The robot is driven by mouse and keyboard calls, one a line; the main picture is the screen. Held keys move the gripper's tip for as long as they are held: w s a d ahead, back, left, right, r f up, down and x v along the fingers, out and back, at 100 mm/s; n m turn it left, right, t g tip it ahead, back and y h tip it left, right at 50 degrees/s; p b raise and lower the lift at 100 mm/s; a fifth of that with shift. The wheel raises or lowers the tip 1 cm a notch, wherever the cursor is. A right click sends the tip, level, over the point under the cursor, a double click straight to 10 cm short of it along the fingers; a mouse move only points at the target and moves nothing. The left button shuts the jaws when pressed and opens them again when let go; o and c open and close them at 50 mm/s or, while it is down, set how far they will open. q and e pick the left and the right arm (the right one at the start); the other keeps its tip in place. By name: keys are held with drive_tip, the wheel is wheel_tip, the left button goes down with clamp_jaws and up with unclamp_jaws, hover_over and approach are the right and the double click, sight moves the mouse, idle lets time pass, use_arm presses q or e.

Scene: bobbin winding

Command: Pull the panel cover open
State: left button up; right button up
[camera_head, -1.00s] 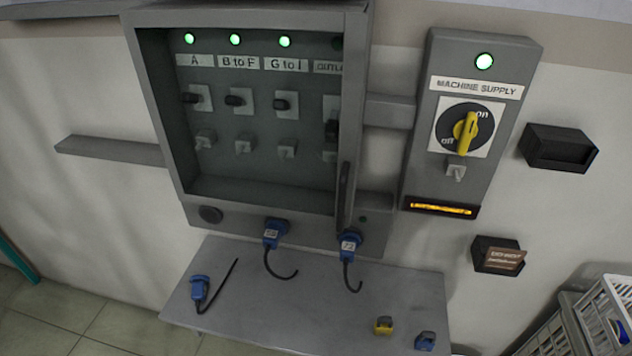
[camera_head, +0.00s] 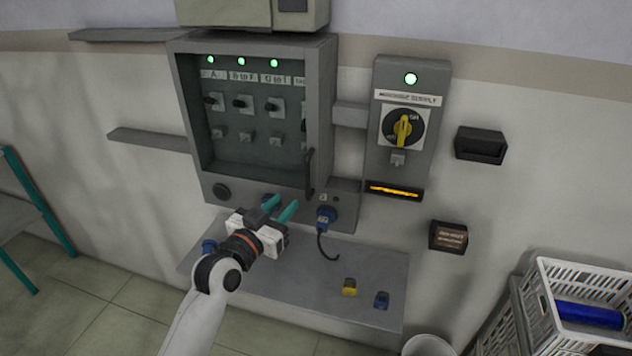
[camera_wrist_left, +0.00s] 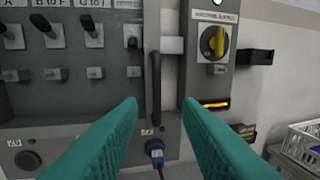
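The panel cover is the framed front (camera_head: 318,110) of the grey switch box on the wall, with rows of switches and green lamps behind it. Its dark upright handle (camera_head: 309,173) is at the right edge of the frame. In the left wrist view the handle (camera_wrist_left: 154,88) stands between my teal fingertips, farther off. My left gripper (camera_head: 283,207) is open and empty, below and left of the handle in the head view. The wrist view shows its two fingers (camera_wrist_left: 160,110) spread apart. The cover looks shut. My right gripper is not in view.
A blue plug (camera_head: 325,218) with a cable sits below the handle. A grey shelf (camera_head: 330,285) under the box holds a yellow padlock (camera_head: 349,287) and a blue one (camera_head: 381,300). The machine supply box (camera_head: 384,160) is to the right. White crates (camera_head: 590,270) stand at lower right.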

sight(306, 179)
use_arm(q)
drive_tip(key=x, duration=0.6)
drive_tip(key=p+x, duration=0.1)
drive_tip(key=x, duration=0.5)
drive_tip(key=shift+w+a+f, duration=0.15)
drive_tip(key=shift+w+f, duration=0.05)
drive_tip(key=shift+f, duration=0.05)
drive_tip(key=shift+c, duration=0.5)
clamp_jaws()
